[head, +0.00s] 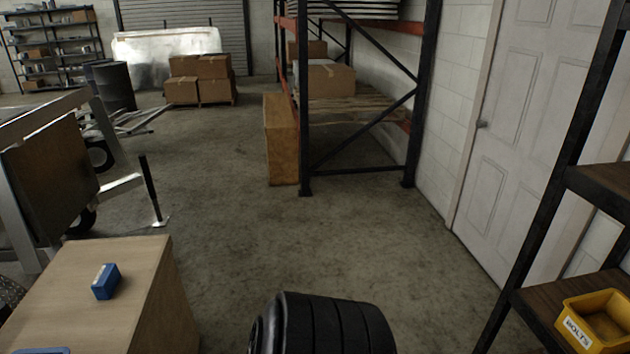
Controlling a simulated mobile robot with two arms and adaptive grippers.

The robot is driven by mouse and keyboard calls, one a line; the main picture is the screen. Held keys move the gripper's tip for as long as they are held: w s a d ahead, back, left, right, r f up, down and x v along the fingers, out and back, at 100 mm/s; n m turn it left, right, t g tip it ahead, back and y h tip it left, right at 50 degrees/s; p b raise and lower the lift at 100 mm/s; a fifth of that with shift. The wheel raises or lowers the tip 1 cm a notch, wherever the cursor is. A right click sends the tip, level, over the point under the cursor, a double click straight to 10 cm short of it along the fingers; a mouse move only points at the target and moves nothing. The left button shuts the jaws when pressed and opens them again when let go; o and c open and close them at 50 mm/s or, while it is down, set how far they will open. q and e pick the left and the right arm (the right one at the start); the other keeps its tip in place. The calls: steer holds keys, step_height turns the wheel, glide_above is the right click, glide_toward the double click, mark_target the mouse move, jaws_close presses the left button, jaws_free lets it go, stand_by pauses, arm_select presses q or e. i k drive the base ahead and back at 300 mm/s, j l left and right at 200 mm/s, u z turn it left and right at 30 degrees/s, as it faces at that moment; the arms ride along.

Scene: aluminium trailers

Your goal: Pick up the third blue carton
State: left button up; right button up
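A small blue carton (106,281) with a pale label along its top lies on the light wooden top of a box-like cabinet (135,262) at the lower left. A second blue thing (42,351) shows only as a thin strip at the bottom edge of the same top; I cannot tell whether it is a carton. No other blue carton is visible. Neither of my grippers is in the head view.
A black ribbed round object, perhaps tires (330,325), stands at bottom centre. A dark shelf with a yellow bolts bin (598,318) is at right. A trailer (50,170) stands at left. A pallet rack (305,130) stands ahead. Concrete floor (230,225) between is clear.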

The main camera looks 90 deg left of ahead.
mark_target(108, 278)
steer(key=k+j+u, duration=0.1)
steer(key=u, duration=4.3)
steer(key=i+l+u, duration=0.2)
steer(key=u, duration=0.25)
steer(key=i+l+u, duration=0.25)
steer(key=u, duration=0.25)
steer(key=l, duration=0.1)
